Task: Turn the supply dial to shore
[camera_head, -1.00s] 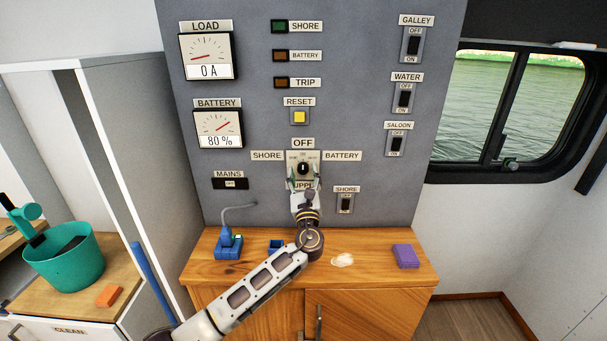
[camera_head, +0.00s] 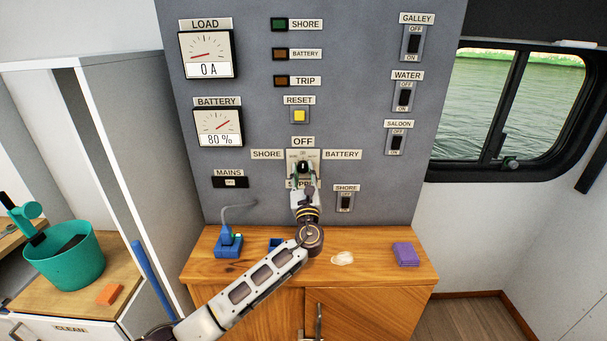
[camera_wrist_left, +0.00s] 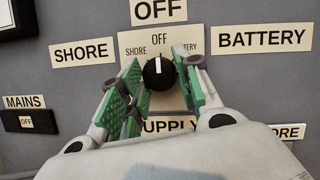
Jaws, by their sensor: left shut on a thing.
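The supply dial (camera_head: 303,166) is a black round knob on a pale plate in the middle of the grey panel. In the left wrist view the dial (camera_wrist_left: 159,73) has its white pointer straight up, at OFF. The SHORE label (camera_head: 267,155) is to its left and the BATTERY label (camera_head: 342,155) to its right. My left gripper (camera_head: 303,171) is at the dial from below, its green-padded fingers (camera_wrist_left: 160,84) on either side of the knob and shut on it. My right gripper is not in view.
A small shore switch (camera_head: 345,202) sits low right of the dial and a mains switch (camera_head: 230,182) low left. The yellow reset button (camera_head: 299,117) is above. Below, the wooden counter (camera_head: 375,275) holds a blue plug block (camera_head: 229,248) and a purple block (camera_head: 405,255).

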